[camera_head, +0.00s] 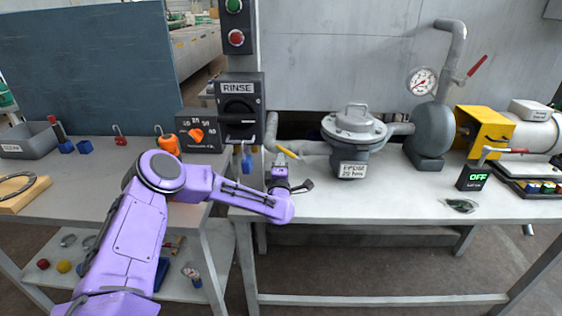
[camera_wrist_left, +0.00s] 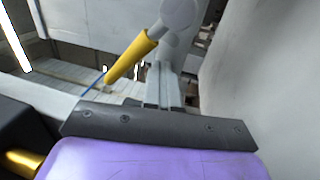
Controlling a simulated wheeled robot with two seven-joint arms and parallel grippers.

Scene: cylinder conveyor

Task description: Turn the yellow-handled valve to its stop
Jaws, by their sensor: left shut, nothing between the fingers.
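The valve's yellow handle (camera_head: 287,152) shows in the head view on the pipe left of the grey filter housing. In the left wrist view the yellow handle (camera_wrist_left: 132,57) slants down to the left from a grey valve body (camera_wrist_left: 178,14). My left gripper (camera_head: 281,169) is just below the handle in the head view. In the wrist view its fingers (camera_wrist_left: 164,82) are shut and empty, close to the right of the handle. I cannot tell whether they touch it. My right gripper is in neither view.
A filter housing (camera_head: 353,133) stands right of the valve, with a grey pump (camera_head: 431,128) and gauge beyond. A RINSE switch box (camera_head: 240,105) on a post is at the left. A blue tag (camera_head: 246,160) hangs near my gripper.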

